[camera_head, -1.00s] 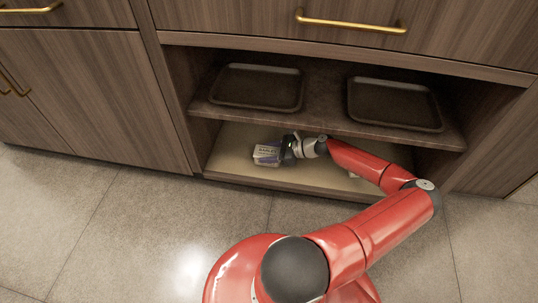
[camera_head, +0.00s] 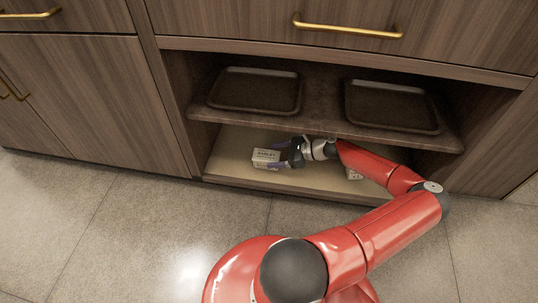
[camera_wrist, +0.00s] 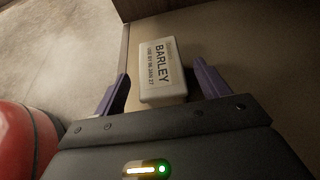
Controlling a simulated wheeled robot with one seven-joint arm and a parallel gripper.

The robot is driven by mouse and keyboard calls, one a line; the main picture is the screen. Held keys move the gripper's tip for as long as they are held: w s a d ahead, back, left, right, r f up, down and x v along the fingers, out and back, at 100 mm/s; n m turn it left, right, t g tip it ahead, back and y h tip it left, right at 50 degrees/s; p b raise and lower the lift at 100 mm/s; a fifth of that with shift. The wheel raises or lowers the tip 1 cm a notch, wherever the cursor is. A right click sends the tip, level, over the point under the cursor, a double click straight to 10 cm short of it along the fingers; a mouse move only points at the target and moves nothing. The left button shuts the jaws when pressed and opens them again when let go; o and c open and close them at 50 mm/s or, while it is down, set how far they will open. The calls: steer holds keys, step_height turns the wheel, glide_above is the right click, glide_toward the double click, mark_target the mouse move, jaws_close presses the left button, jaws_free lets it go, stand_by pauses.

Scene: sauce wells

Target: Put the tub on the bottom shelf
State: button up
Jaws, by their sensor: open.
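The tub (camera_head: 265,158) is a small white box with a dark label, resting on the bottom shelf (camera_head: 226,160) near its left end. In the wrist view the tub (camera_wrist: 162,72) has a label reading BARLEY and lies just ahead of the fingers. My gripper (camera_head: 280,154) reaches in from the right and is open. In the wrist view its two purple fingers (camera_wrist: 160,88) are spread apart, with the tub's near end between or just beyond their tips; I cannot tell which.
Two dark trays (camera_head: 254,110) (camera_head: 391,124) stand on the upper shelf (camera_head: 325,126), above my gripper. Another pale item (camera_head: 354,174) is partly hidden behind my arm on the bottom shelf. The left of the bottom shelf is bare.

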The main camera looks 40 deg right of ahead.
steer(key=shift+v, duration=1.95)
